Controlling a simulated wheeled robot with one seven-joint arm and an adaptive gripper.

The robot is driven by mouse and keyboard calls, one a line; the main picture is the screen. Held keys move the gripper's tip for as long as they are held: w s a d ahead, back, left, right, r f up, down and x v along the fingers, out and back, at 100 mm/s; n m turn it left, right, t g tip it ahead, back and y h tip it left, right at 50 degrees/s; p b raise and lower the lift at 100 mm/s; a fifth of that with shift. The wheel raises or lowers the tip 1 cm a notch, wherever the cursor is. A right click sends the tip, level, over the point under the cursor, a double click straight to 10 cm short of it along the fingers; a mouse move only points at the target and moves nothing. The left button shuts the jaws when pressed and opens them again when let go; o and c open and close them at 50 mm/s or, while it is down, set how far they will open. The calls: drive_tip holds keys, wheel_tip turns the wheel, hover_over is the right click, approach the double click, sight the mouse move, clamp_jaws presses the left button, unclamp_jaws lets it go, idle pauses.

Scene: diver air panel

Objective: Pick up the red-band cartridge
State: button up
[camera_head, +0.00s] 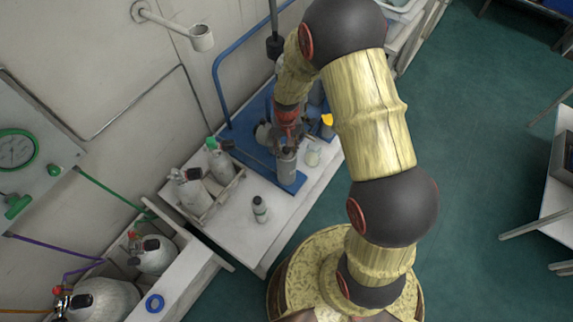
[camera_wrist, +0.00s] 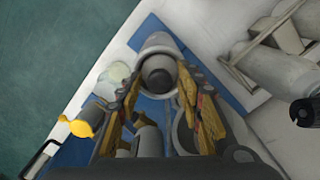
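My gripper (camera_head: 287,142) points down over the blue base at the back of the bench. In the wrist view its two yellow and dark fingers (camera_wrist: 160,84) are spread apart. A grey cylinder with a dark round top (camera_wrist: 160,62) stands between the fingertips, with a finger on each side. I see no clear closing on it. In the head view a grey cylinder (camera_head: 286,167) stands directly below the gripper, its top partly hidden by the fingers. No red band can be made out on it, so I cannot tell whether it is the red-band cartridge.
A rack with grey cylinders (camera_head: 194,191) stands to the left. A small dark-capped bottle (camera_head: 260,209) stands on the white bench in front. A pale jar (camera_head: 312,155) and a yellow item (camera_head: 327,120) are close on the right. A blue bent pipe (camera_head: 219,87) rises behind.

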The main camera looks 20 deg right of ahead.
clamp_jaws()
idle(0.8)
